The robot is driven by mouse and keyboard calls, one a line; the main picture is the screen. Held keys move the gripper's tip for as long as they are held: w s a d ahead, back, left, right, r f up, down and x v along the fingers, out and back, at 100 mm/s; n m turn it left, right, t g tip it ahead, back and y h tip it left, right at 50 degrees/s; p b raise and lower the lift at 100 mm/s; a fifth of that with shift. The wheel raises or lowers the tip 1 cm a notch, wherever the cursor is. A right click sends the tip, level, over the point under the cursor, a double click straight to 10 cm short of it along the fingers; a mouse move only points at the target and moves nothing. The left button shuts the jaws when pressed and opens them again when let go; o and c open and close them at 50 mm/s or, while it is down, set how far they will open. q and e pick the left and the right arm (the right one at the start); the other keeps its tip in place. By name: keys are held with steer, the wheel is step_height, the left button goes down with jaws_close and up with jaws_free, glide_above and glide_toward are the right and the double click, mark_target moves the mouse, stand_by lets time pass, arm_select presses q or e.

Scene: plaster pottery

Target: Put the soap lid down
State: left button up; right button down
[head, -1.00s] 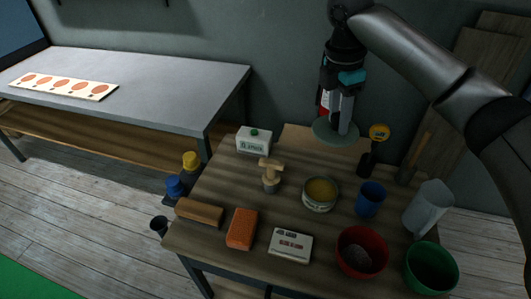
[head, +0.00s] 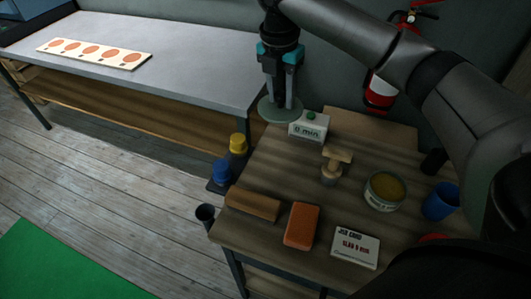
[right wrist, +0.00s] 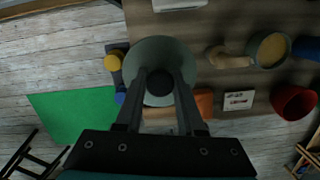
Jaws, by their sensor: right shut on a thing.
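The soap lid (head: 272,113) is a flat, round grey-green disc. My right gripper (head: 281,98) is shut on its dark knob and holds it level, near the table's far left corner, beside the timer box. In the right wrist view the lid (right wrist: 172,52) lies beyond the fingertips (right wrist: 158,84), which close on the knob. The open round tub (head: 385,191) with yellow contents, likely the soap, stands on the wooden table (head: 290,174) to the right, apart from the lid. My left gripper is not in view.
The timer box (head: 309,126), wooden stamp (head: 335,165), wooden block (head: 252,204), orange block (head: 301,226), printed card (head: 355,248) and blue cup (head: 440,202) stand on the table. Yellow (head: 238,144) and blue (head: 221,171) capped bottles sit at its left side. A grey bench (head: 170,60) stands behind left.

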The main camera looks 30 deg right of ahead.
step_height(320, 180, down, 17)
steer(key=b, duration=0.3)
steer(key=shift+s+d+f+b, duration=0.1)
steer(key=shift+s+f+b, duration=0.1)
steer(key=shift+b, duration=0.1)
steer(key=shift+w+f, duration=0.1)
steer(key=shift+f, duration=0.2)
steer(key=shift+f, duration=0.15)
steer(key=c, duration=0.5)
jaws_free()
